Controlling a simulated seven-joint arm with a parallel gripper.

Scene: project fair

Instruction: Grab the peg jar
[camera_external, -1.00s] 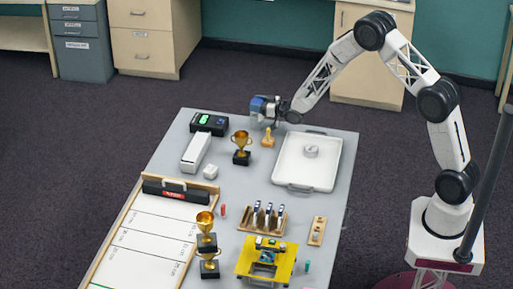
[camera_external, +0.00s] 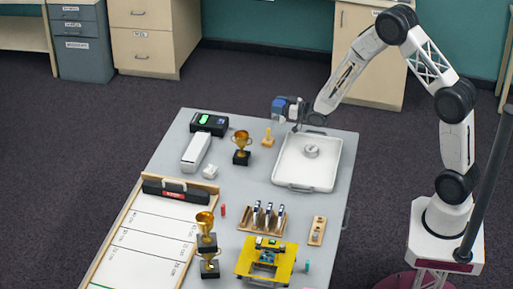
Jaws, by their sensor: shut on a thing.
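My gripper (camera_external: 291,113) is over the far edge of the table, just left of the white tray's far left corner. It is shut on a small blue and pale thing (camera_external: 279,108), which looks like the peg jar. Its details are too small to tell. The held thing appears raised above the table top, behind a small yellow-brown stamp-like piece (camera_external: 268,138). The dark gripper body hides part of it on the right.
A white tray (camera_external: 322,185) holds a pale ring-shaped thing (camera_external: 312,151). A gold trophy (camera_external: 241,146), a dark device with a green display (camera_external: 209,124) and a white box (camera_external: 195,153) stand left. A tool rack (camera_external: 262,220) and yellow stand (camera_external: 266,262) are nearer.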

